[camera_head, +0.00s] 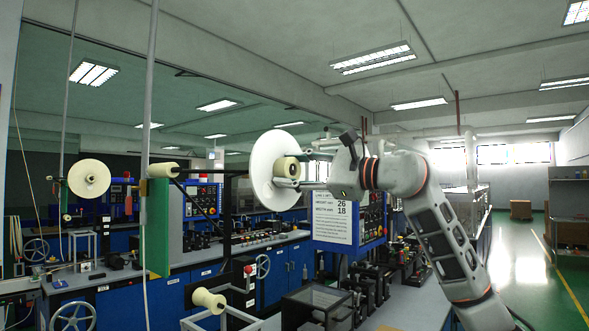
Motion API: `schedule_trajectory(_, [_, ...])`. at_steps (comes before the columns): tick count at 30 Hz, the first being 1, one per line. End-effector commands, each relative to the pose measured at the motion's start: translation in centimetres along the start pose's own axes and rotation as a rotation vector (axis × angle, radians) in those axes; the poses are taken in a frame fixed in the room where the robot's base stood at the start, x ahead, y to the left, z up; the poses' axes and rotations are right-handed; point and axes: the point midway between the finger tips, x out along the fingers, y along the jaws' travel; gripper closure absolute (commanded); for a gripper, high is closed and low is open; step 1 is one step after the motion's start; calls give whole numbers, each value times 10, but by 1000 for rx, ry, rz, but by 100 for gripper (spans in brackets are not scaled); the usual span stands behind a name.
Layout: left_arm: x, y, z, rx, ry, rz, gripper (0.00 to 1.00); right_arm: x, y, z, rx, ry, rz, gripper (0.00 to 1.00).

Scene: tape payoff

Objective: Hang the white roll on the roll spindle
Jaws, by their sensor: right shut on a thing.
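The white roll (262,165) is a large thin disc with a cream hub (286,168), held upright in the air near the middle of the camera_head view. My right gripper (296,169) is shut on it at the hub, from the right side. A cream cylinder (163,170) at the end of a black arm, left of the roll, looks like the roll spindle. It is bare, and a clear gap in the picture separates it from the roll. My left gripper is not in view.
A green upright plate (158,228) and a thin pole (150,90) stand by the spindle. A lower cream spool (208,300) juts out below. A blue control panel with a white sign (334,218) is behind my arm. Another roll (89,178) hangs farther left.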

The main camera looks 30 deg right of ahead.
Motion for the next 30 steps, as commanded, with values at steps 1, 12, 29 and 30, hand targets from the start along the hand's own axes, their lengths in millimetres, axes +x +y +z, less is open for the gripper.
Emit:
schedule_trajectory(1, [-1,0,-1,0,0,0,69,1,-1,1,0,-1,-1,88])
schedule_trajectory(12, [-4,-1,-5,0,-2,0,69,11,-1,-1,0,0,-1,88])
schedule_trajectory(29, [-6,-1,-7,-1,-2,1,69,26,-1,-2,0,-2,-1,88])
schedule_trajectory(30, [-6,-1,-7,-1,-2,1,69,27,-1,-2,0,-2,-1,88])
